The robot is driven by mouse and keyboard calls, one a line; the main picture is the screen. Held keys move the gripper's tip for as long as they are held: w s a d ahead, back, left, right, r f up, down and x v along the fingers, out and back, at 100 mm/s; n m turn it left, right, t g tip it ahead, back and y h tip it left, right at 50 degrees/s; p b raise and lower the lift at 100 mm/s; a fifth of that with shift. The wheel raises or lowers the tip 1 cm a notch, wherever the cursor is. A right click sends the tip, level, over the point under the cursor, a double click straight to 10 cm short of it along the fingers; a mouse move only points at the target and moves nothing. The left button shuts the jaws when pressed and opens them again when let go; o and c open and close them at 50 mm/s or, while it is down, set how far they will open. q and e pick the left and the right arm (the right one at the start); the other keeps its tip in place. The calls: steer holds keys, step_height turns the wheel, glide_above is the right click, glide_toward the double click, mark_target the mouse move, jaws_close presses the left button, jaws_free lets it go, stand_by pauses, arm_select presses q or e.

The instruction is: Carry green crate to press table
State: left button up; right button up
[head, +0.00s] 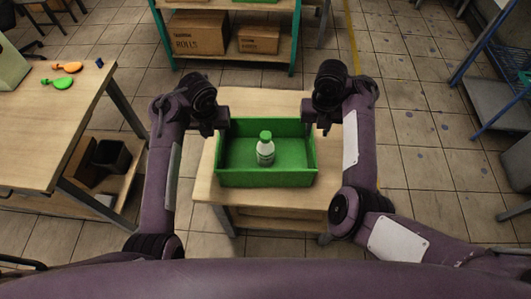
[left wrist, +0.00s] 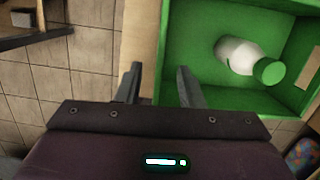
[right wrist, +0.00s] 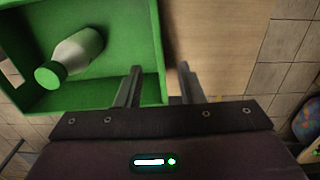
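The green crate (head: 267,180) stands on a small wooden table (head: 220,205) in front of me. A white bottle with a green cap (head: 265,148) stands inside it. My left gripper (head: 222,122) is at the crate's left wall, and my right gripper (head: 310,122) is at its right wall. In the left wrist view, my left fingers (left wrist: 160,85) are apart, on either side of the wall. In the right wrist view, my right fingers (right wrist: 160,85) are likewise apart around the opposite wall. Neither visibly pinches it. I cannot tell which table is the press table.
A green shelf (head: 228,58) with cardboard boxes (head: 198,33) stands behind. A blue rack (head: 478,95) is at right. Tiled floor between is clear.

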mark_target(218, 142)
arm_select(q)
steer(key=shift+f, duration=0.1)
arm_select(e)
steer(key=shift+w+f, duration=0.1)
